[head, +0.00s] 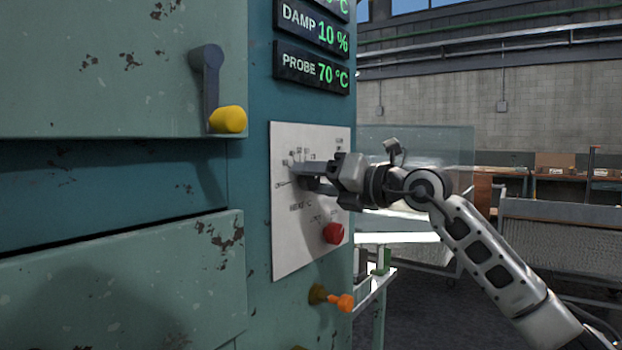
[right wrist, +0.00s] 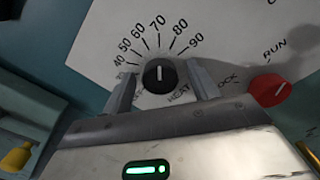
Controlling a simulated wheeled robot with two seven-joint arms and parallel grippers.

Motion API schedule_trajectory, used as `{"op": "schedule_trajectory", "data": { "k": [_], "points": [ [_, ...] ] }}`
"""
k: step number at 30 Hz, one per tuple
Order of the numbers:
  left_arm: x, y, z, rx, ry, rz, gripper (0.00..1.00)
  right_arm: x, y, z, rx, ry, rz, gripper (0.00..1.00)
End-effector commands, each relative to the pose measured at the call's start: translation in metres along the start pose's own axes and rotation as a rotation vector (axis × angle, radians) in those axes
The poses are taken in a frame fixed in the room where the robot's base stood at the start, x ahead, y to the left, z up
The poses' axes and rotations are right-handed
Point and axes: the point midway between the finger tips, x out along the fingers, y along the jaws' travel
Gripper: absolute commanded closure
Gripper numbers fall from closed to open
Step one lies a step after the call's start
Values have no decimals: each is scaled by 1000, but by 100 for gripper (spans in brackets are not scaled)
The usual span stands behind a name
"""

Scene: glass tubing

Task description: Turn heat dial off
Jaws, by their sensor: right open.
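The heat dial (right wrist: 159,76) is a round black knob with a white pointer line, on a white panel (head: 290,240). In the right wrist view its pointer stands nearly upright, toward the 70 mark. Printed numbers up to 90 arc above it, and HEAT is lettered below. My right gripper (head: 302,178) is open at the panel, with one finger on each side of the dial. I cannot tell whether the fingers touch it. In the head view the gripper hides the dial. My left gripper is not in view.
A red knob (head: 333,233) sits low on the panel, near RUN and LOCK lettering. Below are an orange-tipped valve handle (head: 345,302) and, upper left, a yellow-ended lever (head: 228,120). Displays (head: 312,69) above read DAMP 10 % and PROBE 70 °C.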

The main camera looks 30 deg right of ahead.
Motion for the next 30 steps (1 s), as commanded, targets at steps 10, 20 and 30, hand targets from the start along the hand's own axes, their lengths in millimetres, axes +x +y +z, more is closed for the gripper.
{"op": "schedule_trajectory", "data": {
  "k": [10, 20, 30],
  "points": [
    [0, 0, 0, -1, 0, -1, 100, 0, 0, 0, 0, 0, 1, 86],
    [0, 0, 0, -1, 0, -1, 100, 0, 0, 0, -32, 0, 1, 85],
    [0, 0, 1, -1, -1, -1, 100, 0, 1, 0, -244, 0, 1, 85]
  ]
}}
